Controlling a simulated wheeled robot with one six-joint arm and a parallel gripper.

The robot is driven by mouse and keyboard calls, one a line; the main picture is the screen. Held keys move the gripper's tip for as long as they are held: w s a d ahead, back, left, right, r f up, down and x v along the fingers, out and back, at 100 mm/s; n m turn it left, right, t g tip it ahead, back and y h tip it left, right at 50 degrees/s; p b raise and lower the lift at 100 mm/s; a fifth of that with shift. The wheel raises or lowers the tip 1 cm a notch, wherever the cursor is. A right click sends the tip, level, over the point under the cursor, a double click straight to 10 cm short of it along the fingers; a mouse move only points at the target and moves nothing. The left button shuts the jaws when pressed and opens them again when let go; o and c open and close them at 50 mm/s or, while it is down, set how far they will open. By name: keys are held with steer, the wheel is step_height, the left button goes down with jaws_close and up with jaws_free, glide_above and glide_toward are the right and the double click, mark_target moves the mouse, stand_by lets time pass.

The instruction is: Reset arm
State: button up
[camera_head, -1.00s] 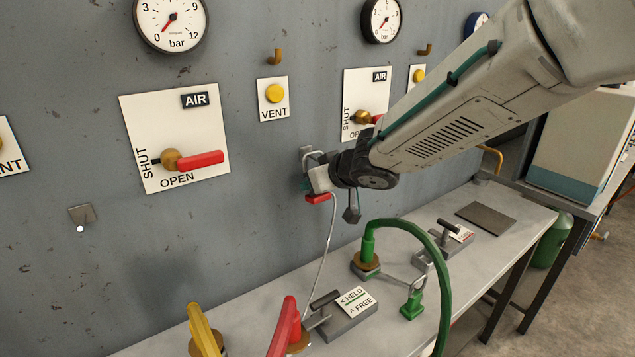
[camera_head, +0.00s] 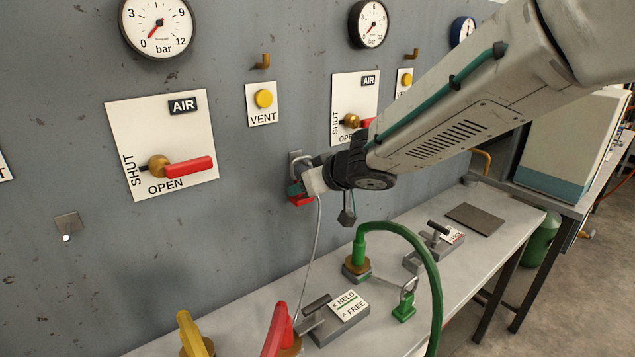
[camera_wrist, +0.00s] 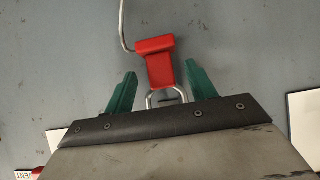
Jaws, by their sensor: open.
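My gripper (camera_wrist: 160,88) is open, with its two green fingers apart. A thin cable (camera_head: 318,235) runs from the padlock down toward the bench.
The wall carries an AIR panel with a red-handled valve (camera_head: 190,168), a yellow vent button (camera_head: 263,98) and gauges.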

steer(key=s+d+m+g+h, duration=0.1)
steer(key=s+d+h, duration=0.2)
steer(key=s+d, duration=0.35)
steer(key=s+d+r+m+g+h, duration=0.1)
steer(key=s+d+h, duration=0.25)
steer(key=d, duration=0.55)
steer(key=s+d+m+g+h, duration=0.1)
steer(key=s+d+h, duration=0.25)
steer(key=d, duration=0.45)
steer(key=s+d+m+g+y, duration=0.1)
steer(key=s+m+g+y, duration=0.2)
steer(key=s, duration=1.8)
steer(key=shift+s+d+r+m+g+y, duration=0.2)
steer(key=shift+d+m+g+y, duration=0.15)
steer(key=shift+g, duration=0.65)
